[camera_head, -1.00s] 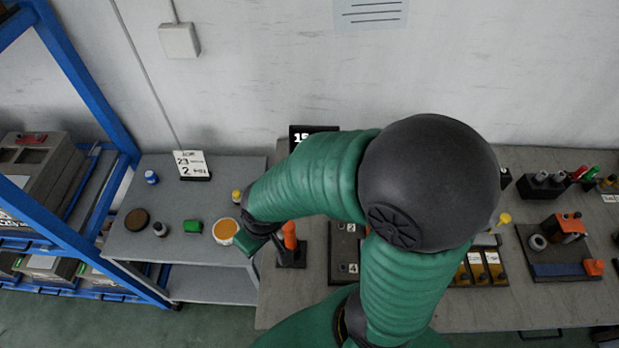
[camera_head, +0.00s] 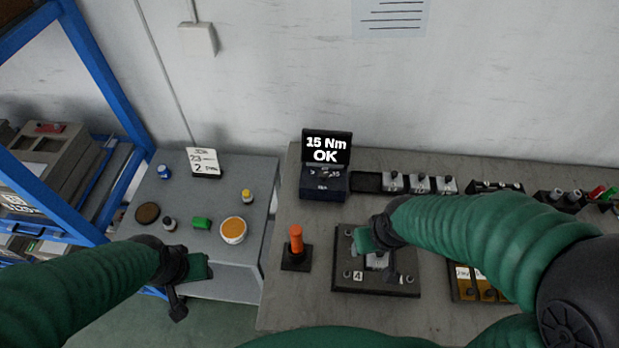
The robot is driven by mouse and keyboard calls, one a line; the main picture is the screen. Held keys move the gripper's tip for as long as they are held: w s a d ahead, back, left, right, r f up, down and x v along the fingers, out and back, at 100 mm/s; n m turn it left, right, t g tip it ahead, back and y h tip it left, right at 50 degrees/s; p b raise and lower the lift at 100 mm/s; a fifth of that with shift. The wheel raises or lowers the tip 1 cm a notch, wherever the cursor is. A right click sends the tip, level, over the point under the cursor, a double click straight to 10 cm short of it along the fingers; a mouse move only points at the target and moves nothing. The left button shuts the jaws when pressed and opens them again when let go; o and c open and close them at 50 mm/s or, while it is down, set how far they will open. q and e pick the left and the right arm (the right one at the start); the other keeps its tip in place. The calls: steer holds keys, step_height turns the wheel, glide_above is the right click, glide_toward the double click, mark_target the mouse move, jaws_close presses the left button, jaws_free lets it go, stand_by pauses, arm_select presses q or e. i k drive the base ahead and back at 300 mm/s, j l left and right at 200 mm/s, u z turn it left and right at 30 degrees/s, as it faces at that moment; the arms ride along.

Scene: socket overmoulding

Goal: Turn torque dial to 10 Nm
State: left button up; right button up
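The torque unit has a black display (camera_head: 326,150) reading "15 Nm OK", standing at the back left of the right-hand bench. Its dark blue base (camera_head: 323,186) carries a small dial with scale marks; the setting is too small to read. My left gripper (camera_head: 198,268) is by the front edge of the left table, well apart from the unit. A dark part hangs below it. Whether either gripper is open is unclear.
An orange-handled tool (camera_head: 296,240) stands upright in a stand in front of the unit. Grey socket blocks (camera_head: 420,184) line up to its right. The left table holds an orange-topped tub (camera_head: 233,230), a green piece (camera_head: 202,223) and a sign (camera_head: 203,162).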

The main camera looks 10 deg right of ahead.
mark_target(323, 174)
steer(key=z, duration=0.45)
steer(key=l+u, duration=0.15)
steer(key=u, duration=0.25)
steer(key=l+u, duration=0.1)
steer(key=u, duration=0.3)
steer(key=k+l+u, duration=0.1)
steer(key=u, duration=0.35)
steer(key=l+u, duration=0.15)
steer(key=u, duration=0.25)
